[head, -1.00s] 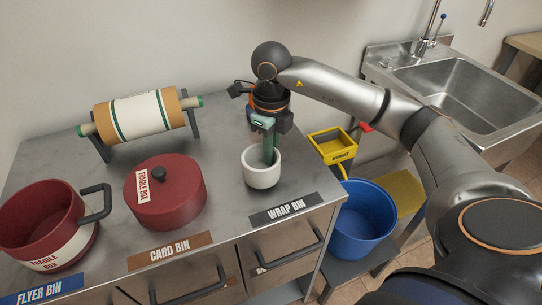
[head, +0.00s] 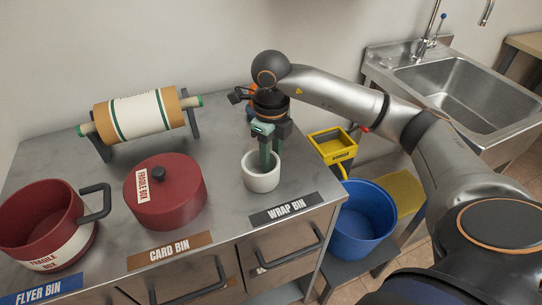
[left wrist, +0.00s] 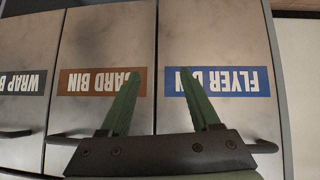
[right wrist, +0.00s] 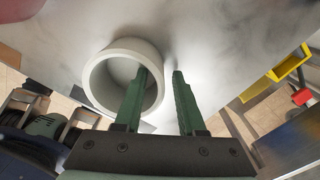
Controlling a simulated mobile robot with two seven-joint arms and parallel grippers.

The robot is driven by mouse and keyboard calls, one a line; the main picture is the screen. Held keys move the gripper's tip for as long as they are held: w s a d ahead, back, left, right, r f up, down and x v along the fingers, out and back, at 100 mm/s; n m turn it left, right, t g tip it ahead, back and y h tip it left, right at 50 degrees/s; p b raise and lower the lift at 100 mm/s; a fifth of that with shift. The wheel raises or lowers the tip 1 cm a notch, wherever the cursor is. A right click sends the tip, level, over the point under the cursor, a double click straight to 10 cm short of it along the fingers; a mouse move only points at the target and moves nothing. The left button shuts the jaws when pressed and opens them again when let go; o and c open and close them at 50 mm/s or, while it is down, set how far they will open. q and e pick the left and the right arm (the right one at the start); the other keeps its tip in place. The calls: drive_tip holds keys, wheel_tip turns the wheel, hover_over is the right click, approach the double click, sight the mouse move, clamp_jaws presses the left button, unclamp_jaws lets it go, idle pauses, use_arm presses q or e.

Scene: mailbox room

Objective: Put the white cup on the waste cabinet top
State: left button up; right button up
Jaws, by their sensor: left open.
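The white cup (head: 261,181) stands upright on the grey metal cabinet top (head: 222,213), near its right end behind the WRAP BIN label. In the right wrist view, the cup (right wrist: 101,75) shows its open mouth. My right gripper (head: 269,160) points down at the cup's rim. In the right wrist view, the right gripper (right wrist: 160,72) is open, with one finger over the cup's mouth and the other outside its wall, a gap between them. My left gripper (left wrist: 161,69) is open and empty in front of the cabinet's labelled fronts.
A red lidded pot (head: 170,205) stands left of the cup, and a red pot (head: 38,228) farther left. A roll on a stand (head: 140,116) is at the back. A blue bucket (head: 361,222) and a yellow container (head: 332,146) are right of the cabinet, before the sink (head: 460,88).

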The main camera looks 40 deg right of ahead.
wheel_tip(320, 180, up, 12)
drive_tip(key=p, duration=0.2)
drive_tip(key=shift+r, duration=0.15)
